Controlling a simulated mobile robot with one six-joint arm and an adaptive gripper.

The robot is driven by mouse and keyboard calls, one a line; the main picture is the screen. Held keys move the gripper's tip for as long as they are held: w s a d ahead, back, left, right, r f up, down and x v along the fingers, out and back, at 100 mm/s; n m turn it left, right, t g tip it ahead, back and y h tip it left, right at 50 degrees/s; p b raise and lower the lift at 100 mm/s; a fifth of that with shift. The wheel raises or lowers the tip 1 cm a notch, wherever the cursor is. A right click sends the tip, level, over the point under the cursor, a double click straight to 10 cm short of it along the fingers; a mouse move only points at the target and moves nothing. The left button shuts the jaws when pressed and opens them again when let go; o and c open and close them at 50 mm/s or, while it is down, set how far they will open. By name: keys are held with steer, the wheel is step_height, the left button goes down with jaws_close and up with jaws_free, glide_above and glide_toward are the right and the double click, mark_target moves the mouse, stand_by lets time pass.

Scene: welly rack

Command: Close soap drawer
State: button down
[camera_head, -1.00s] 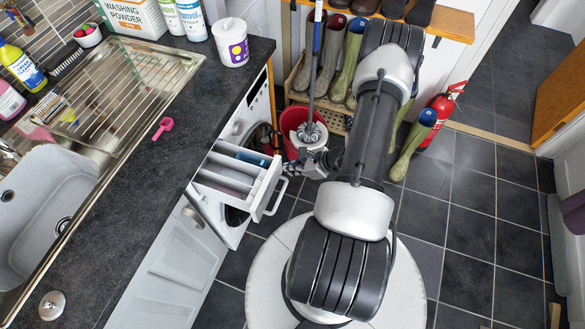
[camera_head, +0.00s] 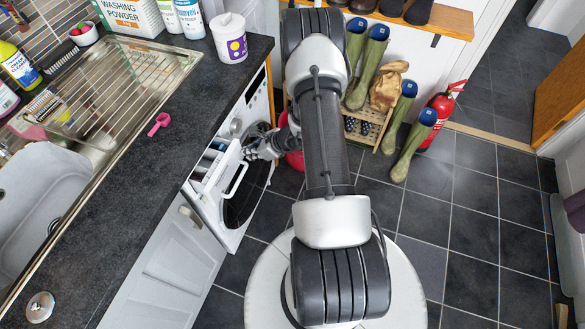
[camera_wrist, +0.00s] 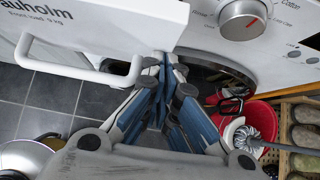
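My gripper (camera_head: 250,151) is at the right end of the drawer front. Its blue-padded fingertips (camera_wrist: 165,62) are together with nothing seen between them, at the front's lower right corner; whether they touch it is unclear.
The washing machine's dial (camera_wrist: 241,20) is right of my fingertips. A red bucket (camera_wrist: 263,122) with a brush stands close on the right. Wellies (camera_head: 397,118) and a fire extinguisher (camera_head: 438,108) are further right. The dark worktop (camera_head: 150,190) edges the left; the tiled floor (camera_head: 470,230) is open.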

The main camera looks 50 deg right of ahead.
steer(key=shift+w+a+b, duration=0.15)
steer(key=shift+w+a, duration=0.15)
steer(key=shift+w, duration=0.5)
steer(key=shift+w+a+b, duration=0.15)
steer(key=shift+w+a, duration=0.15)
steer(key=shift+w, duration=0.45)
